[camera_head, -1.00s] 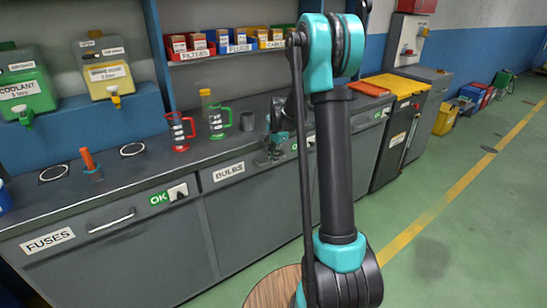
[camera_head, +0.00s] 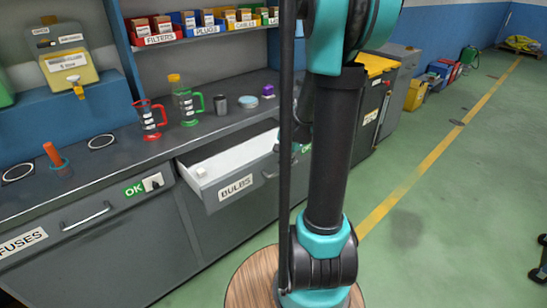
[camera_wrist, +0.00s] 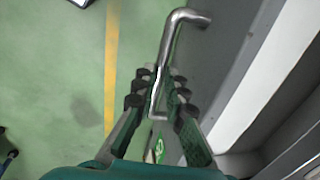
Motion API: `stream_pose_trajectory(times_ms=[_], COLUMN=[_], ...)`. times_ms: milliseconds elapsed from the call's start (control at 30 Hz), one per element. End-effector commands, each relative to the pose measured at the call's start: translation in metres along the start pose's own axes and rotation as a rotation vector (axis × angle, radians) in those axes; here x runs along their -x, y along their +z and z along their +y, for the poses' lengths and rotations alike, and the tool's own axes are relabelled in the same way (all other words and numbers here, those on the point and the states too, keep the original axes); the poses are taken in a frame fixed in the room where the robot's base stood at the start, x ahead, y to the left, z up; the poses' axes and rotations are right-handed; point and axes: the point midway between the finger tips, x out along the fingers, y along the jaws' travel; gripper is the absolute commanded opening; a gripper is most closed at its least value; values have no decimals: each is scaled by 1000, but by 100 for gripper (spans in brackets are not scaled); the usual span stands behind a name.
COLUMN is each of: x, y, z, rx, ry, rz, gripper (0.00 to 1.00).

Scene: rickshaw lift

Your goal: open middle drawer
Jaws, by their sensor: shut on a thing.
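The middle drawer (camera_head: 212,198), labelled BULBS, stands partly pulled out of the grey bench, with its pale inside showing. Its silver handle (camera_wrist: 172,45) runs between my gripper's fingers in the wrist view, and one end of the handle (camera_head: 270,175) shows in the head view. My gripper (camera_wrist: 158,82) is shut on this handle, in front of the drawer face. In the head view, my arm hides most of the gripper and the right end of the drawer.
The FUSES drawer (camera_head: 55,235) at the left is shut. Open green floor (camera_head: 450,220) lies to the right.

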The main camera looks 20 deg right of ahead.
Motion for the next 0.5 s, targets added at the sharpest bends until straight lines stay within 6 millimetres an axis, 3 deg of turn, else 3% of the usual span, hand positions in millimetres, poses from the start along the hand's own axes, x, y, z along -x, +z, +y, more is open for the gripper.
stream_pose_trajectory(times_ms=[200, 500], x=[4, 4], y=[0, 0], z=[19, 20], rx=[-2, 0], ry=[-1, -1], rz=[1, 1], gripper=[0, 0])
